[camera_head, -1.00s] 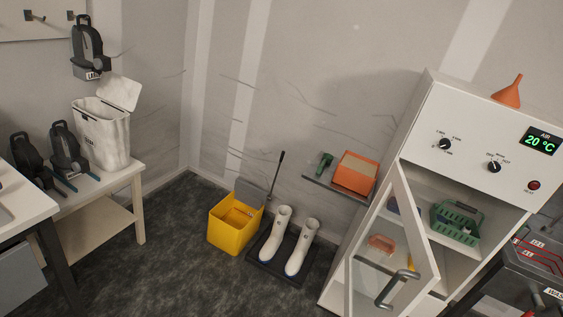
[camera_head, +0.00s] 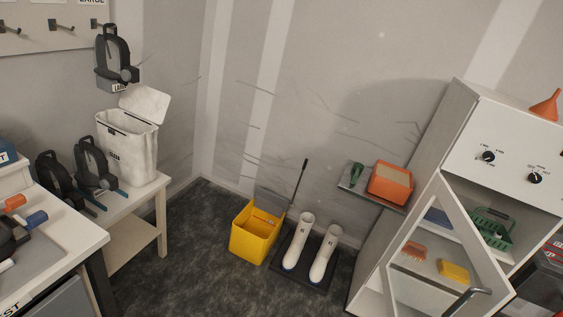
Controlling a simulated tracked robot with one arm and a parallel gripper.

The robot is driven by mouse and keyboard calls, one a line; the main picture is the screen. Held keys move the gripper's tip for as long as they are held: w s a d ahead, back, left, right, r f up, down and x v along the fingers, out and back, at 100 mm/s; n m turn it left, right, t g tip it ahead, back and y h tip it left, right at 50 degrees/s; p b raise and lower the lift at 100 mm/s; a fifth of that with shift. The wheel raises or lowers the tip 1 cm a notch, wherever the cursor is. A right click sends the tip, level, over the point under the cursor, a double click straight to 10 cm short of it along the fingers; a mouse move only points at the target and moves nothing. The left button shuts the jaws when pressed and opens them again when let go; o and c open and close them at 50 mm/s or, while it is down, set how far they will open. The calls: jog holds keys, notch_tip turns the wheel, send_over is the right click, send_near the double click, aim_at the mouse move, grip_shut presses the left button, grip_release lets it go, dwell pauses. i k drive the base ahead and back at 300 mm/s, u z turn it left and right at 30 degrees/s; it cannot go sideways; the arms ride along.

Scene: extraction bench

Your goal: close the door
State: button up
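The door (camera_head: 447,243) is a white-framed glass door on the white cabinet (camera_head: 498,116) at the right. It stands open, swung out to the front, with a grey bar handle (camera_head: 467,301) low on its frame near the bottom edge of the picture. Through the glass and the opening I see shelves with a green basket (camera_head: 492,229), an orange item (camera_head: 414,250) and a yellow item (camera_head: 454,270). My gripper is not in view.
White boots (camera_head: 324,254) stand on a dark tray beside a yellow bucket (camera_head: 254,232), left of the cabinet. A small wall shelf holds an orange box (camera_head: 390,184). Benches (camera_head: 92,238) line the left side.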

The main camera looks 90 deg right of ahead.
aim_at(497, 290)
jog(key=z, duration=3.5)
jog(key=k, duration=0.85)
jog(key=i, duration=0.85)
jog(key=u, duration=0.1)
